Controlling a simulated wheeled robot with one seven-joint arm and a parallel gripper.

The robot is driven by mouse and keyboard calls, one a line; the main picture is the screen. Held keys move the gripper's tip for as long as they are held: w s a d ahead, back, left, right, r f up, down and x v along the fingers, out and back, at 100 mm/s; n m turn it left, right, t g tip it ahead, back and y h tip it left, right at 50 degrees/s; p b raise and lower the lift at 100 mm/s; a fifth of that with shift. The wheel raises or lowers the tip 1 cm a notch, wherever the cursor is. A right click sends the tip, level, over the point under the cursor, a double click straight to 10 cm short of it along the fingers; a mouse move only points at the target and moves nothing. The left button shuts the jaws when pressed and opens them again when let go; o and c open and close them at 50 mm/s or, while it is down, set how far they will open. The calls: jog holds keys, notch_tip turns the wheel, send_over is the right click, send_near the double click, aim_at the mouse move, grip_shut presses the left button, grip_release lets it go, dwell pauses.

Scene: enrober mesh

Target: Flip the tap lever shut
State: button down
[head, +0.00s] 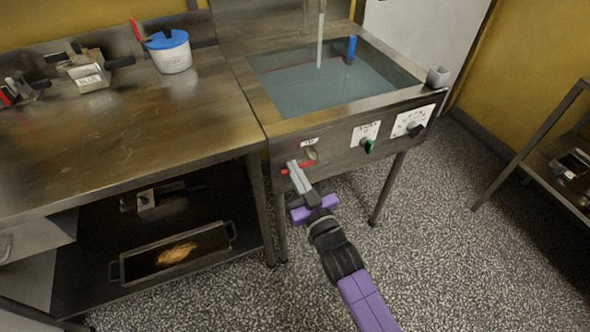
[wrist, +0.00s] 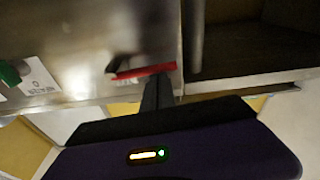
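The tap lever (head: 305,165) is a thin red bar on the front panel of the sink unit, below a small white label and a round fitting. It lies roughly level, tilted slightly. In the wrist view the red lever (wrist: 145,71) runs across just beyond my fingertips. My gripper (head: 296,172) is at the lever from the front, its grey fingers close together. In the head view the fingers cover the lever's middle, with red showing on both sides. Whether they touch it is hard to tell.
A green knob (head: 368,146) and a dark knob (head: 415,129) sit on white plates to the right. The sink basin (head: 320,85) above holds liquid. The steel worktop (head: 120,130) stands left, with a tray (head: 222,238) on its lower shelf. The speckled floor (head: 440,240) is clear.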

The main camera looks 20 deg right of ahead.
jog(key=d+f+n+g+y+p, duration=0.1)
jog(key=f+n, duration=0.3)
jog(key=n, duration=0.5)
jog(key=d+f+n+y+p, duration=0.1)
jog(key=d+f+n, duration=0.3)
jog(key=n, duration=0.5)
jog(key=shift+d+n+g, duration=0.2)
jog(key=shift+n+g, duration=0.2)
jog(key=shift+d, duration=0.1)
jog(key=a+b, duration=0.1)
jog(key=a, duration=0.3)
jog(key=s+d, duration=0.1)
jog(key=s, duration=0.8)
jog(key=shift+d, duration=0.1)
dwell(0.4)
